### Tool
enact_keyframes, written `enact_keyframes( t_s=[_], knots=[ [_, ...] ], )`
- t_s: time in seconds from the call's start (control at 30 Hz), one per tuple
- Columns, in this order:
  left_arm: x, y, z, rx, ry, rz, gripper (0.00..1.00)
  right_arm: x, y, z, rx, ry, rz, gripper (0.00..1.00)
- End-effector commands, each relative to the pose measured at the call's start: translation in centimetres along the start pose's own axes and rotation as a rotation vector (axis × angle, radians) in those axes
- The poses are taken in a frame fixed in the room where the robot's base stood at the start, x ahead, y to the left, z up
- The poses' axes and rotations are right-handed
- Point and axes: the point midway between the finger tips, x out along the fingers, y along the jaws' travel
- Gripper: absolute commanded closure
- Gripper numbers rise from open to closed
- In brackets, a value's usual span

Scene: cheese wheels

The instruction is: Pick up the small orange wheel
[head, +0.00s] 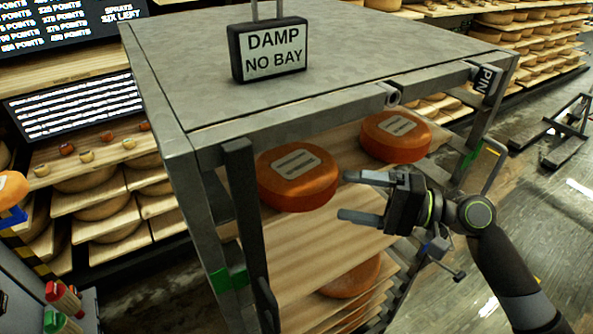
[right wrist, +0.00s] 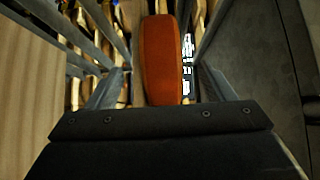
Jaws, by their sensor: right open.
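An orange cheese wheel (head: 298,165) with a pale label on top lies flat at the front left of the rack's upper wooden shelf. A second orange wheel (head: 396,136) with a similar label lies to the right on that shelf. I cannot tell for sure which is the small one. My right gripper (head: 347,196) is open, its fingertips just right of the front left wheel, one finger above the other. In the right wrist view an orange wheel (right wrist: 162,60) shows edge-on between the open, empty fingers (right wrist: 165,85). My left gripper is out of view.
The grey metal rack top (head: 300,60) overhangs the shelf and carries a "DAMP NO BAY" sign (head: 270,50). A dark upright post (head: 248,215) stands left of the front wheel. Another orange wheel (head: 352,277) lies on a lower shelf.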

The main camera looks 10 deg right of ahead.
Motion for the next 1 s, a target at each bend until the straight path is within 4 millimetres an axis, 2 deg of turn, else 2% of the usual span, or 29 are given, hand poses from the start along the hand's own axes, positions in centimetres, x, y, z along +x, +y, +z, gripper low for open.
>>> enact_keyframes(
  t_s=[0.2,0.43,0.8,0.87,1.0],
  knots=[
    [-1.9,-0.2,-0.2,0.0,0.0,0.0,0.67,2.0,-0.6,-0.1,0.003,-0.001,-0.006,0.25],
    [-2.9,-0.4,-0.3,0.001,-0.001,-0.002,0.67,4.0,-0.3,-0.1,0.002,-0.001,-0.004,0.25],
    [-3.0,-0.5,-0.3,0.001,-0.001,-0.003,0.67,4.6,-0.1,-0.1,0.0,-0.001,-0.001,0.25],
    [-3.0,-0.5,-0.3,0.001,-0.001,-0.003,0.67,4.6,-0.1,-0.1,0.0,-0.001,-0.001,0.3],
    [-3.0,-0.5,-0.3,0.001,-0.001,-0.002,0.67,4.6,-0.1,-0.1,0.0,0.0,-0.002,0.48]
  ],
)
